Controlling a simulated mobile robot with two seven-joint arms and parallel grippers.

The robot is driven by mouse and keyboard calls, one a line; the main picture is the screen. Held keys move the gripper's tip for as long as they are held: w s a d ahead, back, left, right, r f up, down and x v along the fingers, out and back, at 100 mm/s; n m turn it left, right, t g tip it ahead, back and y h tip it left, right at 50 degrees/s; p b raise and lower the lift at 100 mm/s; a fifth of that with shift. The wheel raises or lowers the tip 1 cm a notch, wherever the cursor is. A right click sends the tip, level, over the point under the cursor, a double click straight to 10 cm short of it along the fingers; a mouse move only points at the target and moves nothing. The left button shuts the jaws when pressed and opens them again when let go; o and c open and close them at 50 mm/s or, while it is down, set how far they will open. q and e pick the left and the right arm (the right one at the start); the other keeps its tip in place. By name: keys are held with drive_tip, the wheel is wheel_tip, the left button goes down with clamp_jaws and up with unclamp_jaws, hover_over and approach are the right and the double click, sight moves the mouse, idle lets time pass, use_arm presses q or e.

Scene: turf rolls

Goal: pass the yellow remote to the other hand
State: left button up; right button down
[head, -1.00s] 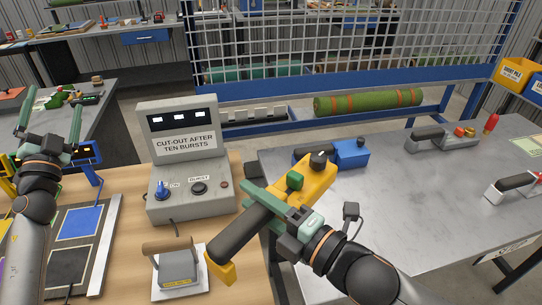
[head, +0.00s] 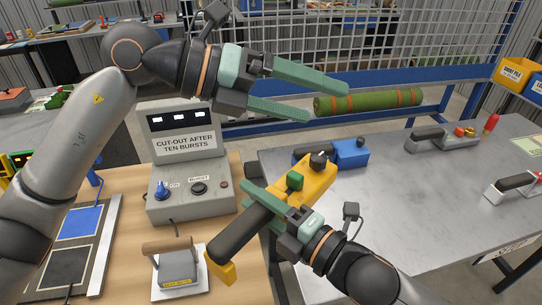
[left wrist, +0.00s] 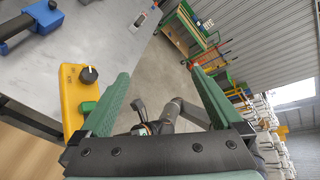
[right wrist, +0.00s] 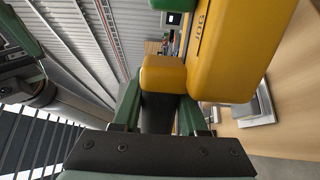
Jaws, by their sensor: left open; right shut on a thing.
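The yellow remote (head: 318,181) has a black knob, a green button, a black grip and a yellow end piece. My right gripper (head: 262,206) is shut on its black grip and holds it tilted in front of the metal table. In the right wrist view the yellow remote (right wrist: 225,45) fills the upper right, its grip between the fingers. My left gripper (head: 328,100) is open and empty, above and behind the remote in the head view. In the left wrist view the remote (left wrist: 71,95) lies left of the left fingers, apart from them.
A grey control box (head: 185,170) stands on the wooden bench, left of the remote. A blue tool (head: 348,152) lies on the metal table (head: 420,210) behind it. A green turf roll (head: 370,101) rests on the rack. The table's middle is clear.

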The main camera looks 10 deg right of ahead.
use_arm(q)
wheel_tip(320, 180, down, 4)
drive_tip(key=s+f+m+y, duration=0.1)
drive_tip(key=s+m+y, duration=0.15)
drive_tip(key=y, duration=0.25)
drive_tip(key=t+y, duration=0.3)
drive_tip(key=y, duration=0.2)
approach(288, 194)
drive_tip(key=x, duration=0.9)
drive_tip(key=shift+f, duration=0.3)
use_arm(e)
drive_tip(key=shift+r, duration=0.1)
use_arm(q)
drive_tip(key=shift+c, duration=0.2)
drive_tip(key=shift+s+d, duration=0.2)
drive_tip(key=c, duration=1.5)
drive_tip(key=shift+r, duration=0.1)
clamp_jaws()
use_arm(e)
drive_tip(key=c, duration=0.8)
unclamp_jaws()
use_arm(q)
drive_tip(key=shift+w+a, duration=0.1)
drive_tip(key=shift+w, duration=0.05)
use_arm(e)
drive_tip(key=o, duration=0.4)
drive_tip(key=shift+o, duration=0.2)
use_arm(q)
drive_tip(key=shift+w, duration=0.1)
